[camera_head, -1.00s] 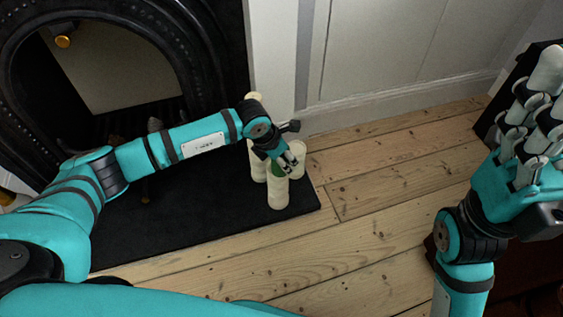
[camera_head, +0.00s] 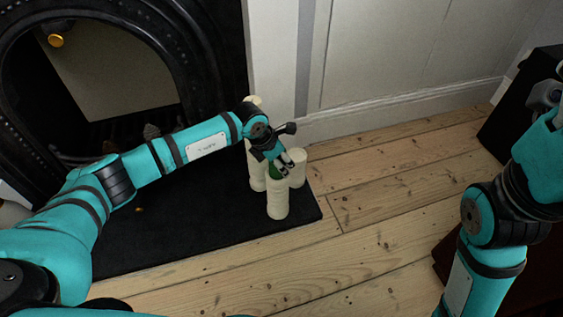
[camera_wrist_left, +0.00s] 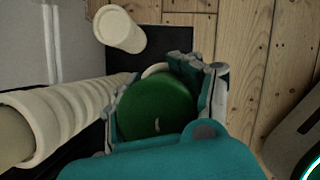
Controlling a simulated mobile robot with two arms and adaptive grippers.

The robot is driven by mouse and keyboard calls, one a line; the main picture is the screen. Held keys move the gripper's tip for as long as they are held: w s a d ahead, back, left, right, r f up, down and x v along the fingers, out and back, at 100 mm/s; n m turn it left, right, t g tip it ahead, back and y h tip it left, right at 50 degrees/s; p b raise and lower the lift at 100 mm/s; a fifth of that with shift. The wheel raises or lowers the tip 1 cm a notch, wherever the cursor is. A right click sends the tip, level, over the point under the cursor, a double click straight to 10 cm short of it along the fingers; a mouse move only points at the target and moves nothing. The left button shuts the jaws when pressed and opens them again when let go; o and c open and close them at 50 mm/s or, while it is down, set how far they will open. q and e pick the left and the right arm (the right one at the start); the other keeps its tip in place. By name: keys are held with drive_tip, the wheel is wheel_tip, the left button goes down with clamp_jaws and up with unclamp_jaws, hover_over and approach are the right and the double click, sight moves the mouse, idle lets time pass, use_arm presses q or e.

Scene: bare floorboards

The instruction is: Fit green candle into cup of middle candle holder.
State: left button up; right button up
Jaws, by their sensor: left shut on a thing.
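The green candle (camera_head: 275,172) is in my left gripper (camera_head: 284,163), among the cream candle holders on the black hearth. In the left wrist view the fingers of this gripper (camera_wrist_left: 165,95) are shut around the candle (camera_wrist_left: 155,112), and its round top and wick face the camera. Cream holders stand in front (camera_head: 278,200), to the right (camera_head: 297,165) and to the left (camera_head: 257,168) of the candle. A cream rim (camera_wrist_left: 155,69) shows partly behind the candle; its contact with the candle is hidden.
A tall cream holder (camera_wrist_left: 65,120) runs close along the left side of the candle in the left wrist view. Another holder (camera_wrist_left: 118,28) stands beyond it. The black fireplace (camera_head: 200,60) is behind my left arm. Bare floorboards (camera_head: 390,180) lie clear to the right.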

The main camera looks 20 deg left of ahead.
use_arm(q)
drive_tip(key=o, duration=1.5)
drive_tip(key=shift+f, duration=0.1)
drive_tip(key=shift+c, duration=0.2)
